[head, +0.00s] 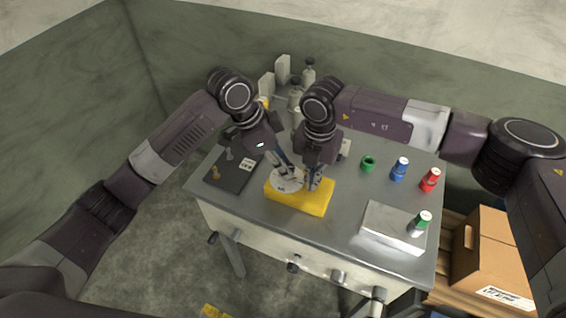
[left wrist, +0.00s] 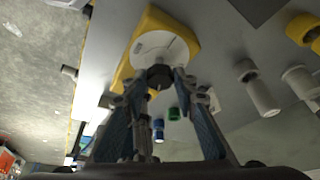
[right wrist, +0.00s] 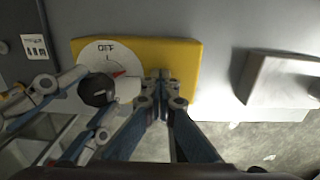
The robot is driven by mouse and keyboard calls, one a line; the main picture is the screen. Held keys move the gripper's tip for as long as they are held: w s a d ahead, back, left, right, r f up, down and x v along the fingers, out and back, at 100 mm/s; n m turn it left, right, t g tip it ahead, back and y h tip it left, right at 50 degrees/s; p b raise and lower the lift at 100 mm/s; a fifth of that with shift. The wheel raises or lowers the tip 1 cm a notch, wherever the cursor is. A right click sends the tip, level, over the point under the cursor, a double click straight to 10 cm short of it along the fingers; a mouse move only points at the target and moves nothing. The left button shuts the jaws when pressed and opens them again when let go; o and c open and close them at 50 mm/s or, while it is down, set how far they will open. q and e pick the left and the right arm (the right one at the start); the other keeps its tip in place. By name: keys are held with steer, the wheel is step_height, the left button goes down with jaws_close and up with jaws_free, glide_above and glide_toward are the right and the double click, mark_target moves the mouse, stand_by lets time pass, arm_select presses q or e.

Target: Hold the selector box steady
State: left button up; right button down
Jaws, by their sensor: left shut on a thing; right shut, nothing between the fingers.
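The yellow selector box (head: 300,204) sits near the front edge of the grey table. Its white round dial (right wrist: 122,59) carries an OFF label and a red mark, and a black knob (right wrist: 97,90) stands on it. My left gripper (head: 284,172) is shut on the black knob, which also shows between its fingertips in the left wrist view (left wrist: 160,75). My right gripper (head: 313,184) is shut and empty, its fingertips down at the box's top to the right of the dial. I cannot tell how firmly they touch. The two grippers hide part of the dial in the head view.
A dark mat (head: 222,181) with small items lies left of the box.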

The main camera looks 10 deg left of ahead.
arm_select(q)
steer(key=shift+s+d+f, duration=0.1)
steer(key=shift+s, duration=0.1)
steer(key=n, duration=0.1)
steer(key=n+t, duration=0.1)
steer(key=n, duration=0.1)
steer(key=n+y, duration=0.1)
steer(key=shift+s+d+n, duration=0.15)
steer(key=shift+s+n, duration=0.1)
steer(key=shift+n, duration=0.15)
steer(key=shift+s+d+n+t+y, duration=0.1)
steer(key=shift+n+t+y, duration=0.25)
steer(key=shift+n, duration=0.6)
steer(key=shift+s+d+n+t+y, duration=0.1)
steer(key=shift+n+t+y, duration=0.2)
steer(key=shift+n, duration=0.95)
steer(key=o, duration=1.1)
steer(key=shift+a, duration=0.1)
steer(key=shift+o, duration=0.3)
steer(key=shift+w, duration=0.15)
